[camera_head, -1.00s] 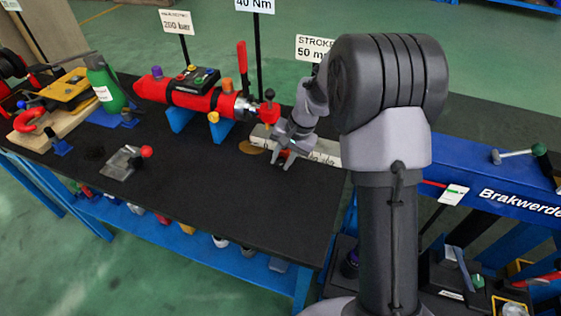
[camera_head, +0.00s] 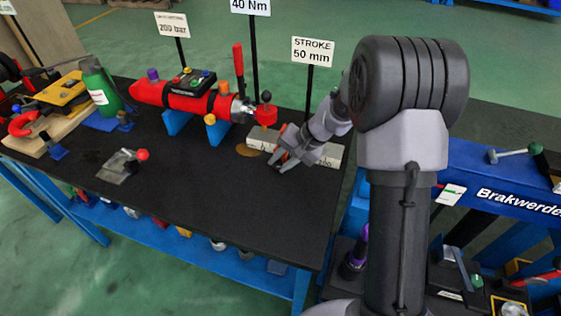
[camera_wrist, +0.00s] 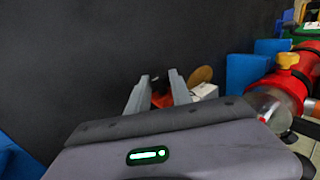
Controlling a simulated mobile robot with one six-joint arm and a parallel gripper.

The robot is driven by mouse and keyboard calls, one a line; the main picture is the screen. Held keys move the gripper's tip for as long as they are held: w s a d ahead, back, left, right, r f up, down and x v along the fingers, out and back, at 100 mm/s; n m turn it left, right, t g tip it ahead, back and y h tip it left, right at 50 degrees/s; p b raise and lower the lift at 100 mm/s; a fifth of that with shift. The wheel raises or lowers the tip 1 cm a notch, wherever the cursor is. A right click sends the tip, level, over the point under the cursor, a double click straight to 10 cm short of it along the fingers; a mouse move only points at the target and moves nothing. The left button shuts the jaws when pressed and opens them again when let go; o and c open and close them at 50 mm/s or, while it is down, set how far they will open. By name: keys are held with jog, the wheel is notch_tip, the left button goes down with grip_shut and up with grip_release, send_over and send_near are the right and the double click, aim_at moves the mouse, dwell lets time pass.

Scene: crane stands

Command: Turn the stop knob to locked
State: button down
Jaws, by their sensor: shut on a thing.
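A pale scale bar (camera_head: 332,154) lies on the black bench top (camera_head: 220,200), in front of the sign reading "STROKE 50 mm" (camera_head: 312,50). A red part (camera_head: 283,155) on this bar, apparently the stop knob, shows at my fingers and is mostly hidden. My gripper (camera_head: 280,164) reaches down to it from the upper right, its wrist tilted. In the wrist view my two fingers (camera_wrist: 158,88) stand around the red part (camera_wrist: 162,100) and are closed on it. Whether the knob stands at locked cannot be read.
A red cylinder (camera_head: 180,96) on blue supports, with a red lever (camera_head: 239,66), stands left of my gripper. A small clamp with a red ball (camera_head: 142,154) is further left. The bench front is clear. A blue beam (camera_head: 490,190) stands at right.

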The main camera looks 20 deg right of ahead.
jog(key=c, duration=1.1)
grip_release()
jog(key=shift+c, duration=0.2)
